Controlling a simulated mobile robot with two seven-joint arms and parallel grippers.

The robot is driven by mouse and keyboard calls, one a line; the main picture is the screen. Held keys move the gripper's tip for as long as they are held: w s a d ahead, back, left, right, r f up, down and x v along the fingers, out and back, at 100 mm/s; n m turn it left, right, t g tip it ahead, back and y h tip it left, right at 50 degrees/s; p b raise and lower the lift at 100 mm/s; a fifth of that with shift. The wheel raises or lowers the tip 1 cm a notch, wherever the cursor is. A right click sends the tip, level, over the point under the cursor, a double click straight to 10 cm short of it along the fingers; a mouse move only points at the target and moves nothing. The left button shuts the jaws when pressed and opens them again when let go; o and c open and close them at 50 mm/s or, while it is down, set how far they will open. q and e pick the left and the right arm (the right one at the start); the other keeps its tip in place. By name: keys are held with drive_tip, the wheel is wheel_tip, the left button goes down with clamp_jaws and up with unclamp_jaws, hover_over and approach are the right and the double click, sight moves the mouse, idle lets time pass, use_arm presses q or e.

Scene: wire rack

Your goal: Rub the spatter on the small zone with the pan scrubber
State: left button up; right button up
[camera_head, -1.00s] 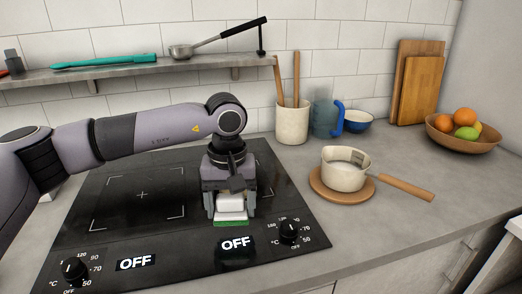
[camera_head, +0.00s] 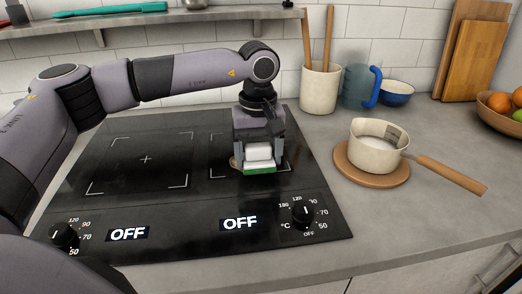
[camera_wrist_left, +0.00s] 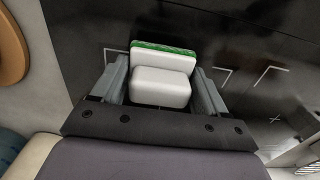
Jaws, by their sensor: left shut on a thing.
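The pan scrubber (camera_head: 259,153) has a white grip and a green pad. My left gripper (camera_head: 259,150) is shut on the white grip and holds it pad-down at the small zone (camera_head: 216,176), the right-hand marked zone of the black hob. The pad looks to be on or just above the glass; I cannot tell exactly. A small brownish patch, likely the spatter (camera_head: 233,162), shows just left of the scrubber; the gripper may hide more of it. In the left wrist view the scrubber (camera_wrist_left: 160,86) sits between both fingers. My right gripper is not in view.
A cream saucepan (camera_head: 378,148) stands on a round wooden board (camera_head: 347,172) right of the hob, its handle pointing right. A utensil crock (camera_head: 320,88), a blue-handled jug (camera_head: 357,86) and a bowl (camera_head: 396,94) stand behind. Two black knobs (camera_head: 303,214) sit at the hob's front.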

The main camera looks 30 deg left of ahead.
use_arm(q)
drive_tip(key=w+a, duration=0.1)
drive_tip(key=a, duration=0.1)
drive_tip(key=w+a, duration=0.1)
drive_tip(key=a, duration=0.1)
drive_tip(key=w+a+p, duration=0.1)
drive_tip(key=a, duration=0.1)
drive_tip(key=shift+w+a, duration=0.1)
drive_tip(key=shift+w, duration=0.05)
drive_tip(key=shift+w+a, duration=0.35)
drive_tip(key=shift+a, duration=0.25)
drive_tip(key=shift+f, duration=0.25)
drive_tip(key=shift+f, duration=0.65)
idle(0.3)
idle(0.7)
drive_tip(key=shift+s, duration=0.1)
drive_tip(key=shift+s+d+p, duration=0.4)
drive_tip(key=shift+s+d, duration=0.3)
drive_tip(key=shift+s, duration=0.3)
drive_tip(key=shift+s+d, duration=1.1)
drive_tip(key=shift+s, duration=0.25)
